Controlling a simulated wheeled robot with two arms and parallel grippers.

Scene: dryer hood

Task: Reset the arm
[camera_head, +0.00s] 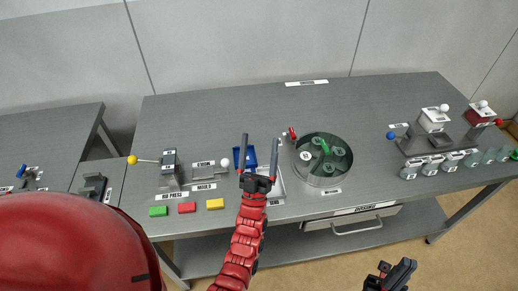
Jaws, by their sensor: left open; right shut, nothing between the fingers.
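My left gripper (258,155) is at the end of a red segmented arm that rises from the bottom of the head view. Its two dark fingers are spread apart with nothing held between them. It appears in front of a blue item (244,157) and a light tray (279,185), which it partly hides. I cannot tell its height above the bench. My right gripper (390,272) is at the bottom right edge, in front of the bench and over the brown floor. It is small, dark, shut and empty.
The grey bench (340,100) has a clear back half. A round dish (323,160) with a green piece stands right of my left gripper. A mold press (170,168) and coloured blocks (187,208) stand left. Dispensers (433,118) and glasses are at the right. A drawer (350,224) is below.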

